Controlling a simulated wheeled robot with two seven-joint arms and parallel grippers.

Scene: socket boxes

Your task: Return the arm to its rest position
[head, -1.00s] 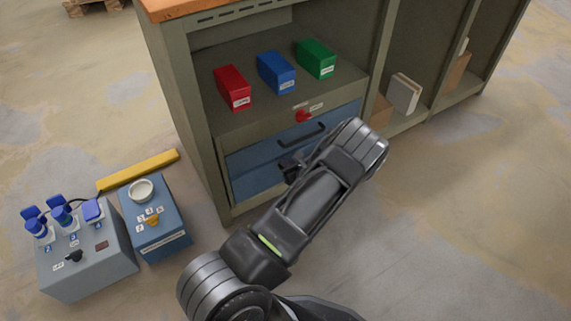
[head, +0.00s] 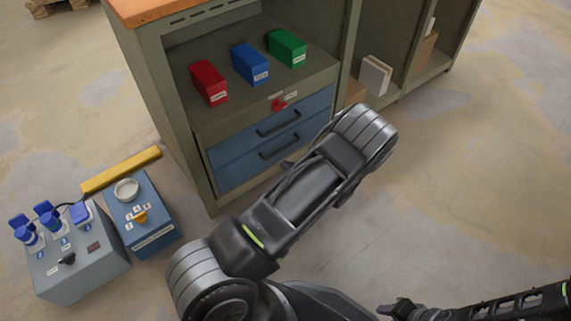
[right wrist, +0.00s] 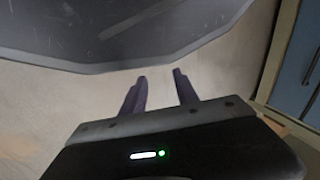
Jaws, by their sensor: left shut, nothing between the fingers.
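My left arm, a large dark grey arm, rises from the bottom and bends in front of the cabinet. My left gripper (head: 287,166) is mostly hidden behind this arm; only a small dark tip shows, in front of the lower drawer. It is shut and holds nothing. My right gripper (head: 390,308) is low at the right of the head view, pointing left above the floor, apart from the cabinet. In the right wrist view its two fingers (right wrist: 160,88) stand apart with nothing between them.
A grey socket box (head: 75,275) and a blue box (head: 145,225) sit at left. Floor at right is clear.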

